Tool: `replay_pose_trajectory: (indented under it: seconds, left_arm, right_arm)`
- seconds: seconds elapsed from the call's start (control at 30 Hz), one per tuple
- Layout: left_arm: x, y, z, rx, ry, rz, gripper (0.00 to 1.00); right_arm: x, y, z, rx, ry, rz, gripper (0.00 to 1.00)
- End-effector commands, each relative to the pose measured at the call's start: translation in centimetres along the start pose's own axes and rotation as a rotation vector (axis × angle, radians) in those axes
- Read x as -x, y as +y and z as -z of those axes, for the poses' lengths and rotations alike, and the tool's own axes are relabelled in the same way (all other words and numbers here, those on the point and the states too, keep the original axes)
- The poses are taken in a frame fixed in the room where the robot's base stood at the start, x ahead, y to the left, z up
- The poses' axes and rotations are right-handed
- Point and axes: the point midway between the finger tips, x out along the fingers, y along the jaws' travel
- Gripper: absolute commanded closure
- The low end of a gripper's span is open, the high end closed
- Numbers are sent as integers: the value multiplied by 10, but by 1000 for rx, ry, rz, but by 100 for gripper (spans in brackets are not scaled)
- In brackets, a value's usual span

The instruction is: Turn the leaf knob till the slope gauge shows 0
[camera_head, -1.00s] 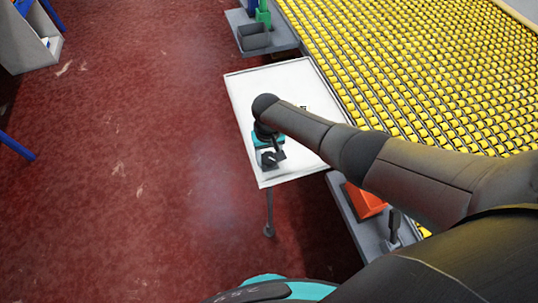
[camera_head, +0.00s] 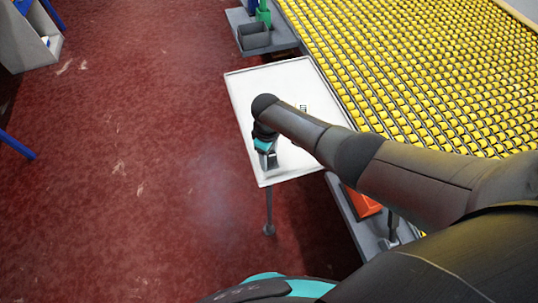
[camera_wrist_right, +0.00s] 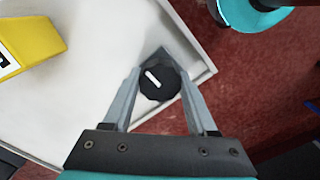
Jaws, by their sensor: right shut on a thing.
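The leaf knob (camera_wrist_right: 160,80) is round and black with a white mark. It stands on a dark base near the edge of the white leaf (camera_wrist_right: 95,95). In the right wrist view the fingers of my right gripper (camera_wrist_right: 160,88) lie on both sides of the knob and are shut on it. In the head view my right gripper (camera_head: 268,160) points down at the near left part of the leaf (camera_head: 255,90) and hides the knob. A yellow block (camera_wrist_right: 32,40) with a white face, perhaps the slope gauge, is cut off at the left; no reading is legible. My left gripper is not in view.
A bed of yellow rollers (camera_head: 410,60) runs along the right side of the leaf. A grey shelf (camera_head: 262,38) with a bin is beyond it. An orange block (camera_head: 362,203) lies under my right arm. The red floor (camera_head: 130,200) at left is mostly clear.

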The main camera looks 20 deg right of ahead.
Motion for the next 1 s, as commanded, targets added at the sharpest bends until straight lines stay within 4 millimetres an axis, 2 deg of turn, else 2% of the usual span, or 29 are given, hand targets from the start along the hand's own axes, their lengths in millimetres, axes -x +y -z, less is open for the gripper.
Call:
replay_pose_trajectory:
  seconds: [0.03,0.67,0.7,0.93,1.0]
  left_arm:
    - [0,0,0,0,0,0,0]
    - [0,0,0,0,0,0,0]
    - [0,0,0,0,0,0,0]
    - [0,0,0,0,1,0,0]
    - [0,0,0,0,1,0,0]
  right_arm:
    - [-4,-4,-3,18,-7,6,97]
    - [-5,-4,-3,67,-7,6,98]
    - [-5,-4,-3,67,-7,6,40]
    - [-3,-3,-2,65,-4,4,14]
    - [-2,-2,-2,65,-3,3,12]
